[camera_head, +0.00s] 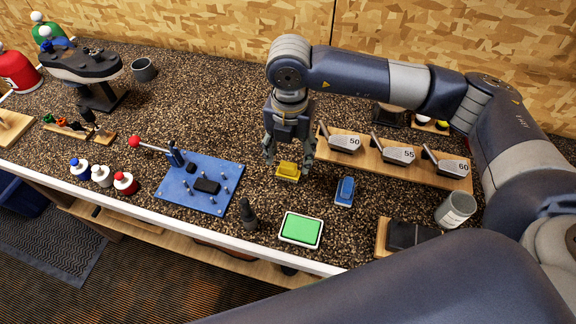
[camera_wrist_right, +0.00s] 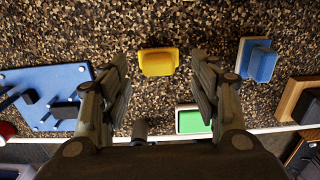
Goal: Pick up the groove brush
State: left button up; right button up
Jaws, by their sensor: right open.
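A small yellow block-shaped item (camera_head: 288,170), which looks like a brush, lies on the speckled bench top (camera_head: 235,125). A blue item of similar shape (camera_head: 345,190) lies to its right. I cannot tell for sure from the pictures which one is the groove brush. My right gripper (camera_head: 288,162) points down over the yellow item, open and empty. In the right wrist view the yellow item (camera_wrist_right: 158,62) shows between the fingertips, and the blue item (camera_wrist_right: 257,60) is outside the right finger. My left gripper is not in view.
A blue plate with pegs and a red-knobbed lever (camera_head: 225,170) stands to the left. A green-topped tray (camera_head: 301,230) is near the front edge. A wooden rack with club heads 50, 55 and 60 (camera_head: 390,170) is behind right. A can (camera_head: 455,210) stands at the right.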

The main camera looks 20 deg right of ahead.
aim_at(288, 164)
notch_tip(288, 164, down, 2)
jog(key=shift+a+f+p, duration=0.1)
jog(key=shift+a+p, duration=0.05)
jog(key=shift+p, duration=0.2)
jog(key=shift+f, duration=0.4)
jog(key=shift+c, duration=0.6)
jog(key=c, duration=1)
jog(key=shift+r, duration=0.25)
notch_tip(288, 164, up, 8)
jog(key=b, duration=0.3)
jog(key=shift+r, duration=0.25)
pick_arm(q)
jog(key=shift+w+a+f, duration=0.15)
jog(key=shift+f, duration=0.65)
pick_arm(e)
jog(key=shift+r, duration=0.55)
